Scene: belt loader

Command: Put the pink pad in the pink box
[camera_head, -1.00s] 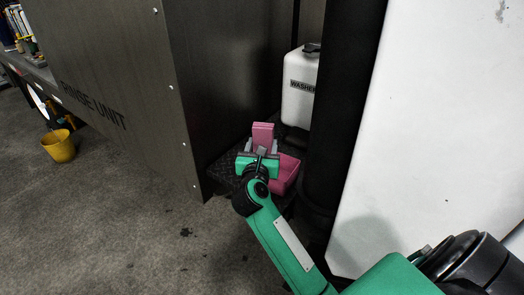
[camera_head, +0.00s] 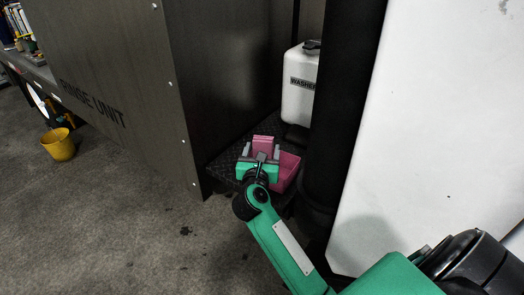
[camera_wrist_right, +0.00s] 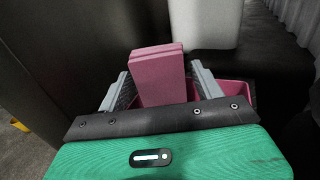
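The pink pad (camera_head: 264,142) stands upright between the fingers of my right gripper (camera_head: 262,151). In the right wrist view the pad (camera_wrist_right: 158,78) shows between the two grey fingers (camera_wrist_right: 160,88), which are spread with a narrow gap beside it. The gripper is open around the pad. The pink box (camera_head: 287,170) is below and to the right of the gripper, partly hidden by it; its rim (camera_wrist_right: 238,88) shows in the wrist view. The pad's lower end is hidden, so I cannot tell whether it rests in the box. My left gripper is not in view.
The box stands on a dark textured ledge (camera_head: 228,160) in a recess. The rinse unit's wall (camera_head: 180,90) is to the left, a white washer container (camera_head: 298,100) behind, and a black column (camera_head: 345,110) to the right. A yellow bucket (camera_head: 58,146) is far left.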

